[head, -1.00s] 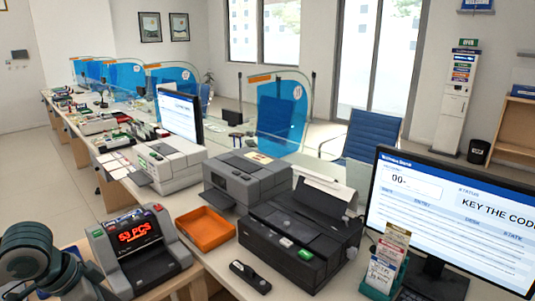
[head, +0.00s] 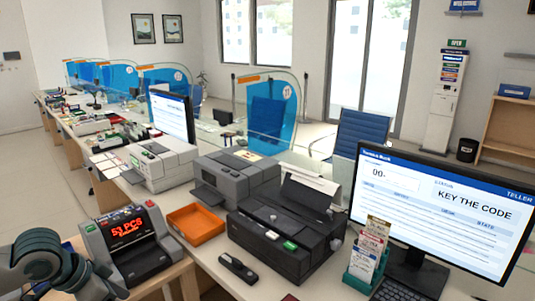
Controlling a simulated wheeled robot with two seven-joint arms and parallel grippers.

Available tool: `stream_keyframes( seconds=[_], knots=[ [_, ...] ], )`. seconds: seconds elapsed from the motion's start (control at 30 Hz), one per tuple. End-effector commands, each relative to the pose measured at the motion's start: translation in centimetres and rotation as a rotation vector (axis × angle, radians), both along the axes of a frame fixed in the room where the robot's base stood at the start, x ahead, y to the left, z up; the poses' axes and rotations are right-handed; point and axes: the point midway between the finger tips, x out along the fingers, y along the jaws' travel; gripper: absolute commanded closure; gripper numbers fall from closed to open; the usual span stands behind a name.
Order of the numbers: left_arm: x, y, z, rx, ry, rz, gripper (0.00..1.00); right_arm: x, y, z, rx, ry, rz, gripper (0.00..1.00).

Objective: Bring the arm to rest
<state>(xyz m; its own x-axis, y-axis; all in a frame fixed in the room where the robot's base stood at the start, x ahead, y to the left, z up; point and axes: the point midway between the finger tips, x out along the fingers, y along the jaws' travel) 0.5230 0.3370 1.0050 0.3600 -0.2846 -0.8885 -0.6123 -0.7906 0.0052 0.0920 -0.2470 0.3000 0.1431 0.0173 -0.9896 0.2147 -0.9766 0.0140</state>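Part of my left arm shows at the lower left of the head view, as grey and dark rounded links beside the counting machine (head: 131,240). The machine has a red display reading "53 PCS". My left gripper is out of the frame, so its fingers cannot be seen. My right arm and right gripper are not in the view.
An orange tray (head: 177,214), a black printer (head: 273,263) and a small black device (head: 238,268) sit on the counter. A monitor (head: 450,205) reading "KEY THE CODE" and a green card holder (head: 357,282) stand at right. Grey machines (head: 232,203) line the counter behind.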

Motion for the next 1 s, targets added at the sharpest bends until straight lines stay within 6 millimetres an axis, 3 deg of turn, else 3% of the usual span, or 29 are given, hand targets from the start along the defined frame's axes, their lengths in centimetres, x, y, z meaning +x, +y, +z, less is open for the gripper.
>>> stream_keyframes(
  seconds=[0.23,0.37,0.5,0.6,0.77,1.0],
  knots=[
    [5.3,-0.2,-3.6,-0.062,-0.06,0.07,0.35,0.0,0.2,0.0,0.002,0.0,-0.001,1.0],
    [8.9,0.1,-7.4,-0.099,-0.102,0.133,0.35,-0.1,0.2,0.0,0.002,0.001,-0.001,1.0],
    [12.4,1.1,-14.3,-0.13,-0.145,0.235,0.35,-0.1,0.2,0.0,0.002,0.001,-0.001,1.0],
    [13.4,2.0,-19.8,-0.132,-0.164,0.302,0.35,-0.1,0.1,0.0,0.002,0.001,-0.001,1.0],
    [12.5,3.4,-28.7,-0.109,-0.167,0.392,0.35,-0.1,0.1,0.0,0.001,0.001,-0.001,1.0],
    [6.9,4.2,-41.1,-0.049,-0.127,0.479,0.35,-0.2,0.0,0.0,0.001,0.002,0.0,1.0]
  ],
)
